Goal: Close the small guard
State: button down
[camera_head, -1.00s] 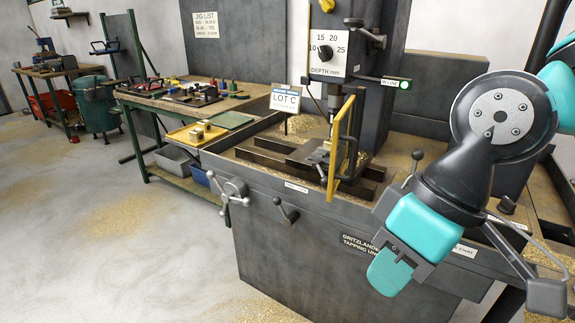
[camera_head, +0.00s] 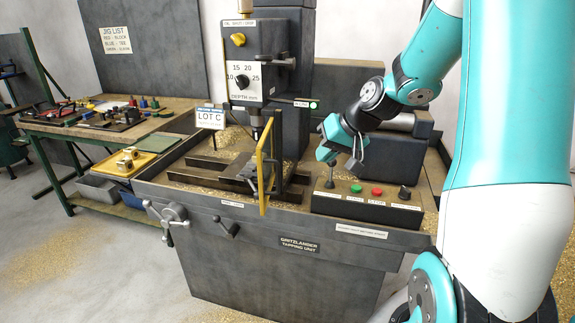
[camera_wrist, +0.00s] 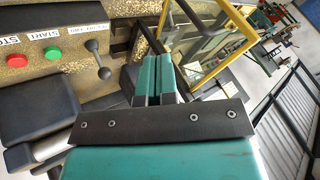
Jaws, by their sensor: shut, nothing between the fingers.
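The small guard (camera_head: 262,185) is a clear panel in a yellow frame on the front of the tapping machine. In the head view it stands upright and nearly edge-on, swung out beside the vise and drill spindle. In the wrist view its yellow frame (camera_wrist: 222,67) lies just beyond and to the right of my fingertips, with the vise area seen through it. My gripper (camera_head: 324,153) is shut and empty, to the right of the guard above the control panel. In the wrist view my teal fingers (camera_wrist: 157,62) lie together, apparently apart from the frame.
The control panel (camera_head: 345,207) carries green (camera_head: 355,188) and red (camera_head: 377,191) buttons, a black knob (camera_head: 404,192) and an upright lever (camera_head: 330,176). Dark rails (camera_head: 205,180) cross the machine bed. A side bench (camera_head: 60,128) with jigs stands at the left.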

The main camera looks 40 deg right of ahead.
aim_at(275, 164)
jog(key=w+a+f+p, duration=0.3)
jog(key=w+a+f, duration=0.1)
jog(key=w+f, duration=0.3)
jog(key=shift+w+a+f+p, duration=0.3)
jog(key=shift+a+f+p, duration=0.1)
jog(key=shift+f, duration=0.15)
jog(key=shift+m, duration=0.3)
